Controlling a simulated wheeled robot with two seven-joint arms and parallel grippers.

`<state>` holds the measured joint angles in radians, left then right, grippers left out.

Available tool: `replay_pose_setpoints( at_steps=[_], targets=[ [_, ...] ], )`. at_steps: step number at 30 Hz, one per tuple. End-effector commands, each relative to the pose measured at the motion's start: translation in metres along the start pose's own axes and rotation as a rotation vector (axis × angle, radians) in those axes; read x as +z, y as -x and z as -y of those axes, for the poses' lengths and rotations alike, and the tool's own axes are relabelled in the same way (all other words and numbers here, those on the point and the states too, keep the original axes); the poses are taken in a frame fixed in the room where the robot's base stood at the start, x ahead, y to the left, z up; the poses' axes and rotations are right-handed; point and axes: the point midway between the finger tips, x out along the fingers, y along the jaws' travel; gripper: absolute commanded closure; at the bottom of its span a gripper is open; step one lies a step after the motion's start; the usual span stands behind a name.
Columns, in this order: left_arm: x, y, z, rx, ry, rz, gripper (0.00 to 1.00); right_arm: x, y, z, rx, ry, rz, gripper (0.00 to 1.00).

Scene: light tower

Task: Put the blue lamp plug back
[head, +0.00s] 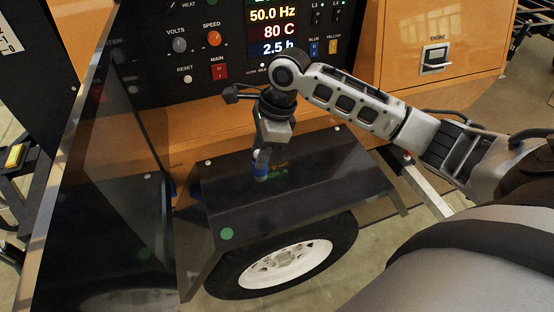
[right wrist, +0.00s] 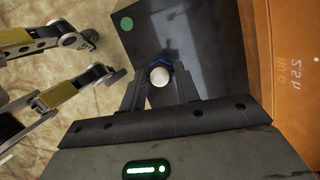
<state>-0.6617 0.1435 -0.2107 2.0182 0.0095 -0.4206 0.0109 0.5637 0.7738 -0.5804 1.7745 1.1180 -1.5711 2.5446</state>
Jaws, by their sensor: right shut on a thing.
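The blue lamp plug (head: 260,171) shows as a small blue piece at the tip of my right gripper (head: 262,155), over the black fender. In the right wrist view the fingers of my right gripper (right wrist: 161,92) stand on both sides of a round white end, with a blue rim of the plug (right wrist: 163,65) behind it. The gripper is shut on the plug. I cannot tell whether the plug touches the fender. No socket for the plug can be made out clearly.
The black fender (head: 330,190) covers a wheel (head: 285,265) and carries a green dot (head: 227,234). Behind it stands an orange cabinet with a black control panel (head: 200,75). A dark upright panel (head: 115,150) bounds the left. A small blue spot (head: 173,190) shows beside the fender.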

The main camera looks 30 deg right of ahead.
Motion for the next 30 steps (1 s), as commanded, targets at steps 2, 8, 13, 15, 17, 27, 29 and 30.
replay_pose_setpoints(
  at_steps=[2,8,13,15,17,27,29,30],
  targets=[
    [0.004,0.0,-0.001,0.002,0.002,0.006,1.0,-0.018,-0.005,0.016,-0.002,-0.006,-0.003,1.0],
    [0.005,-0.002,-0.002,0.004,0.003,0.002,1.0,-0.05,-0.032,0.042,0.0,-0.003,-0.001,1.0],
    [0.001,-0.002,-0.002,0.006,0.003,-0.008,1.0,-0.065,-0.047,0.053,0.0,0.001,0.001,1.0],
    [0.0,-0.003,-0.002,0.006,0.003,-0.009,1.0,-0.067,-0.049,0.055,0.0,0.002,0.002,1.0],
    [0.0,-0.003,-0.002,0.006,0.002,-0.009,1.0,-0.069,-0.051,0.057,0.0,0.002,0.002,1.0],
    [-0.001,-0.005,-0.001,0.007,-0.003,-0.013,1.0,-0.082,-0.083,0.059,-0.001,0.003,0.0,1.0],
    [-0.001,-0.005,-0.001,0.007,-0.003,-0.013,1.0,-0.082,-0.083,0.059,-0.001,0.003,0.0,1.0],
    [-0.001,-0.005,-0.001,0.007,-0.003,-0.013,1.0,-0.082,-0.083,0.059,0.0,0.003,0.0,1.0]
  ],
)
